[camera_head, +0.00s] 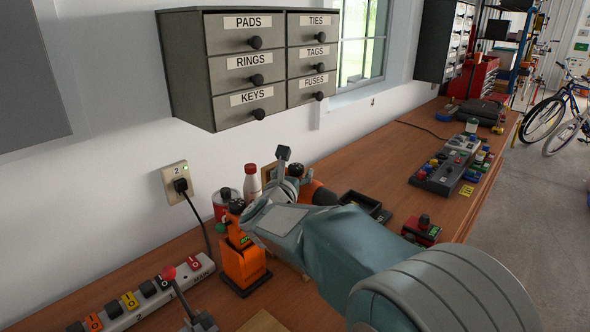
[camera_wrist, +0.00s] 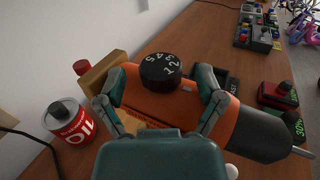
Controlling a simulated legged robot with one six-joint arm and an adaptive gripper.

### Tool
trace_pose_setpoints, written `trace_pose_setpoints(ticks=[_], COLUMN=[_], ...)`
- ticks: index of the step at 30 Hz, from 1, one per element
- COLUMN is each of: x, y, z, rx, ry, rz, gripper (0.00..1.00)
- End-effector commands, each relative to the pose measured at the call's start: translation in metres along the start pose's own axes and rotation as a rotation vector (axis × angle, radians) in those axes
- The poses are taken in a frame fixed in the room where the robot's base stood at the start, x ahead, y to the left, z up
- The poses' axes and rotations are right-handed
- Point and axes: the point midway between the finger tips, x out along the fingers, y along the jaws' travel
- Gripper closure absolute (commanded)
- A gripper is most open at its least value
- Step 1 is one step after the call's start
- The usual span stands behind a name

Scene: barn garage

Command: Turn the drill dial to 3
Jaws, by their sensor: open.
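The drill (camera_wrist: 150,98) lies on the wooden bench, with an orange body and a black chuck end (camera_wrist: 258,136) pointing right in the wrist view. Its round black dial (camera_wrist: 161,69) is on top, with white numbers including 1, 2, 4 and 5 around it. I cannot tell which number is selected. My gripper (camera_wrist: 160,80) is open, with one finger on each side of the dial and a gap to both. In the head view my gripper (camera_head: 283,178) partly hides the drill (camera_head: 309,190).
An orange device with a black knob (camera_head: 244,263) stands nearby. An oil can (camera_wrist: 69,122) and a white bottle (camera_head: 252,182) stand by the wall. A power strip (camera_head: 160,288) lies front left. A red-and-black unit (camera_head: 421,231) and button boxes (camera_head: 446,170) are right.

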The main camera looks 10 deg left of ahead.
Motion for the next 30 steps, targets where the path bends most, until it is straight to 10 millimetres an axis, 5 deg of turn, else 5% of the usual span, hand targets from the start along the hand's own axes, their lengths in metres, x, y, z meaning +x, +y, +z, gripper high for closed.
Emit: trace_pose_setpoints(ticks=[12, 14, 18, 30], x=[0.0139, 0.0138, 0.0137, 0.0144], y=[0.0005, 0.0005, 0.0005, 0.0033], z=[-0.0003, -0.0003, -0.0003, 0.0001], rx=[0.000, 0.000, 0.000, 0.003], ry=[0.000, 0.000, 0.000, -0.004], rz=[0.000, 0.000, 0.000, -0.091], gripper=[0.13, 0.30, 0.93, 0.96])
